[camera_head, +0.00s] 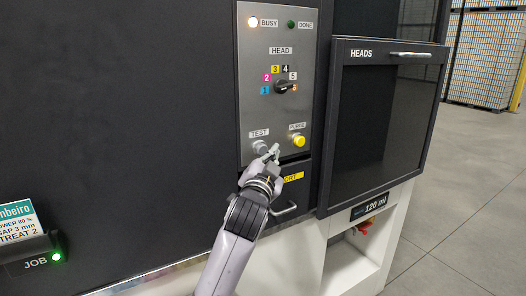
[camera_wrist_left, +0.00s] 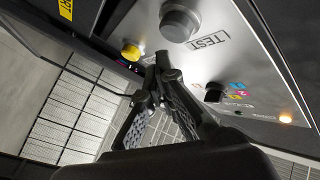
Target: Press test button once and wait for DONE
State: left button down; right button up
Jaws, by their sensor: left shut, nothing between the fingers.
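The grey test button (camera_head: 260,147) sits low on the grey control panel, under the label TEST. In the left wrist view the test button (camera_wrist_left: 180,24) shows large, next to its label. My left gripper (camera_head: 273,152) is shut and empty, just below and right of the button. In the left wrist view its fingertips (camera_wrist_left: 162,56) are close to the button, and they look apart from it. The BUSY lamp (camera_head: 253,22) is lit bright. The DONE lamp (camera_head: 291,24) is dark green and looks unlit. My right gripper is not in view.
The yellow PURGE button (camera_head: 299,140) is close to the right of the gripper. The head selector knob (camera_head: 286,87) is above. A HEADS door (camera_head: 385,120) with a handle is at the right. A lit green JOB lamp (camera_head: 56,257) is at lower left.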

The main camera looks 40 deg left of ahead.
pick_arm(q)
jog(key=d, duration=0.1)
jog(key=s+d, duration=0.1)
jog(key=d, duration=0.2)
jog(key=shift+s, duration=0.3)
dwell(0.7)
